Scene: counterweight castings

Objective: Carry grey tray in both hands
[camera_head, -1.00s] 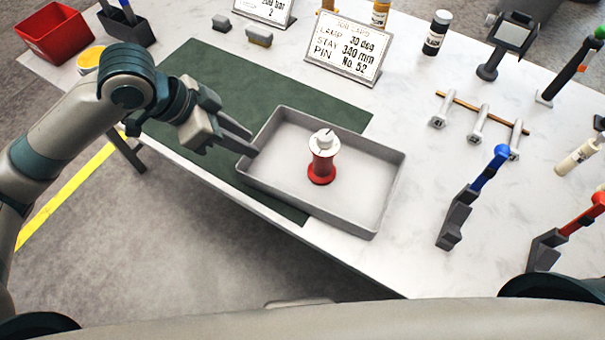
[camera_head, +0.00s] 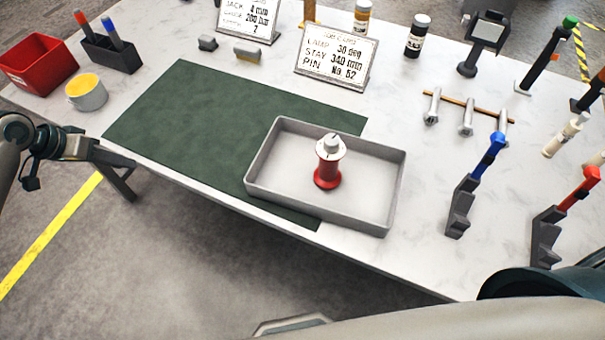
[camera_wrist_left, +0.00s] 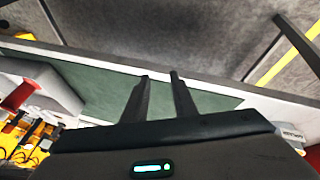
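The grey tray (camera_head: 262,197) lies flat on the table, partly over the right end of the green mat. A red and white cylindrical piece (camera_head: 327,165) stands upright in it. The tray also shows at the left of the left wrist view (camera_wrist_left: 62,88), with red in it. My left gripper (camera_head: 130,168) is low at the left in the head view, by the table's front edge and well left of the tray. In the left wrist view its two fingers (camera_wrist_left: 160,76) stand apart with nothing between them. My right gripper is out of view.
The green mat (camera_head: 200,130) is bare left of the tray. A yellow cup (camera_head: 87,97), red bin (camera_head: 38,62) and dark pen holder (camera_head: 110,54) stand at the left. Signs (camera_head: 336,65) stand behind; blue-topped (camera_head: 475,185) and red-topped (camera_head: 562,215) holders stand right.

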